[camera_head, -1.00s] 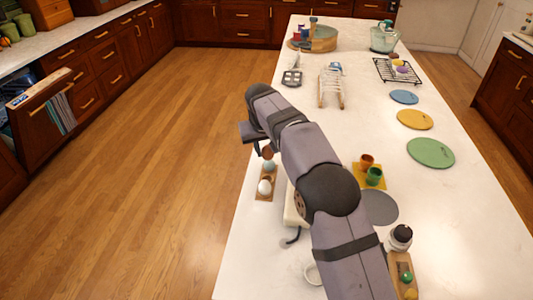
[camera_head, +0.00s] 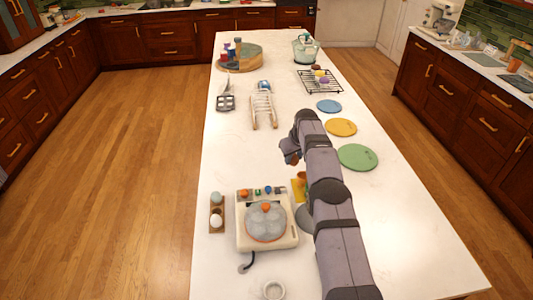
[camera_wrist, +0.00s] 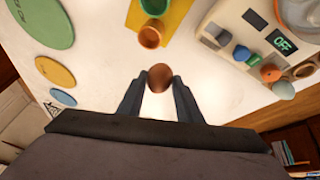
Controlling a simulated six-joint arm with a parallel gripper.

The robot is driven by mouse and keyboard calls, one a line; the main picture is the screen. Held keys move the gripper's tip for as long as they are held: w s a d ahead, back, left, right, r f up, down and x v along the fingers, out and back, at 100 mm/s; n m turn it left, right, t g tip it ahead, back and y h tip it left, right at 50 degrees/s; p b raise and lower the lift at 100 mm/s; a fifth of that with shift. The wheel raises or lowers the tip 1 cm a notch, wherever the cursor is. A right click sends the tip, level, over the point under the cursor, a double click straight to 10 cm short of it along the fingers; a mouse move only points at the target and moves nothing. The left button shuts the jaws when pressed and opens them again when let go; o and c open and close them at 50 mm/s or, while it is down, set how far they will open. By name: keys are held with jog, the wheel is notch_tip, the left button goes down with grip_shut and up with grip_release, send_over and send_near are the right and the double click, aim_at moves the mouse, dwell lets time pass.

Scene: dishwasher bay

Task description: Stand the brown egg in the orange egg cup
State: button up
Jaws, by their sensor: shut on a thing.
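My gripper (camera_wrist: 158,98) is shut on the brown egg (camera_wrist: 159,77), which sits between its two fingertips. The orange egg cup (camera_wrist: 150,38) stands on a yellow mat (camera_wrist: 177,18), just beyond the egg in the wrist view and apart from it. A green egg cup (camera_wrist: 155,5) stands behind it, cut by the frame's top edge. In the head view my gripper (camera_head: 290,152) is over the counter near the yellow mat (camera_head: 296,190), which my arm partly covers. I cannot make out the egg there.
An egg cooker (camera_head: 265,222) stands left of the mat. A wooden egg holder (camera_head: 216,228) with a pale blue egg (camera_head: 216,198) and a white egg (camera_head: 216,220) is farther left. Green (camera_head: 357,157), yellow (camera_head: 341,127) and blue (camera_head: 329,106) discs lie flat beyond my arm.

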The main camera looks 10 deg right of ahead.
jog(key=d+p, duration=0.1)
jog(key=d, duration=0.3)
jog(key=shift+d, duration=0.2)
jog(key=shift+f, duration=0.1)
jog(key=shift+f+b, duration=1.6)
jog(key=shift+f, duration=0.65)
jog(key=shift+f+b, duration=0.55)
jog(key=shift+b, duration=0.05)
jog(key=shift+f+b, duration=0.7)
jog(key=shift+b, duration=0.15)
dwell(0.8)
jog(key=o, duration=1)
